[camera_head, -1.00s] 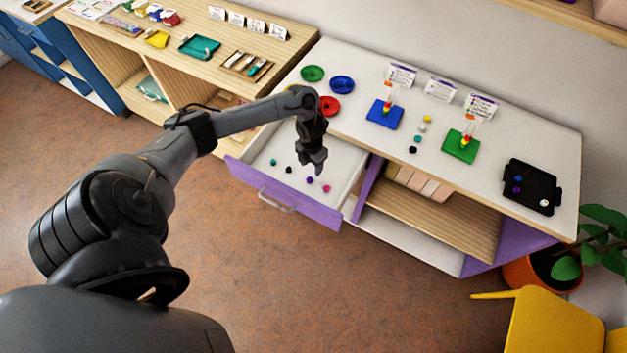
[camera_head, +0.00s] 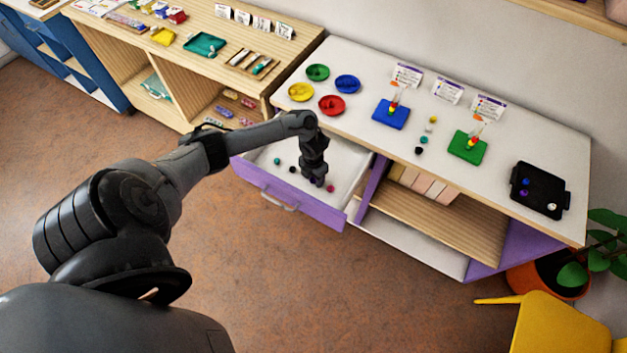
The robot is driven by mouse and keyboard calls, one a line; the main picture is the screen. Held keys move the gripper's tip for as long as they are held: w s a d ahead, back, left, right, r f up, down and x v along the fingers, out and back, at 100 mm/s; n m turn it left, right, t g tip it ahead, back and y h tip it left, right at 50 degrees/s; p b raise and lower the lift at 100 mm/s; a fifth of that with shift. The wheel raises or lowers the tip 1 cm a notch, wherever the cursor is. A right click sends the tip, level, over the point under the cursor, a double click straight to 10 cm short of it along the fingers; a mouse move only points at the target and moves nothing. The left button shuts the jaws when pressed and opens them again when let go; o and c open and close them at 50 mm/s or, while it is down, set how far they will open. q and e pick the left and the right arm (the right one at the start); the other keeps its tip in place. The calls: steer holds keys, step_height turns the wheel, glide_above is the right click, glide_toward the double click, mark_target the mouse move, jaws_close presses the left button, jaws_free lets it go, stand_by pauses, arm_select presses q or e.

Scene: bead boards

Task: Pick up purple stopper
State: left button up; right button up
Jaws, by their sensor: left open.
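The purple stopper (camera_head: 313,180) lies in the open drawer (camera_head: 343,170) and is now mostly hidden by my left gripper (camera_head: 317,181). My left gripper points down into the drawer, open, with its fingertips low at the purple stopper. I cannot tell whether the fingers are around it or touching it. In the drawer, a teal stopper (camera_head: 277,161) and a black stopper (camera_head: 291,169) lie to the left, and a pink stopper (camera_head: 330,189) lies just to the right. My right gripper is not in view.
The counter above holds a red dish (camera_head: 332,105), a yellow dish (camera_head: 301,91), a blue board (camera_head: 391,115), a green board (camera_head: 468,147) and a black tray (camera_head: 529,202). The drawer's purple front (camera_head: 318,211) and handle (camera_head: 279,199) face the open floor.

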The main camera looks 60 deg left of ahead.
arm_select(q)
steer(key=shift+c, duration=0.2)
jaws_close()
steer(key=shift+r, duration=0.15)
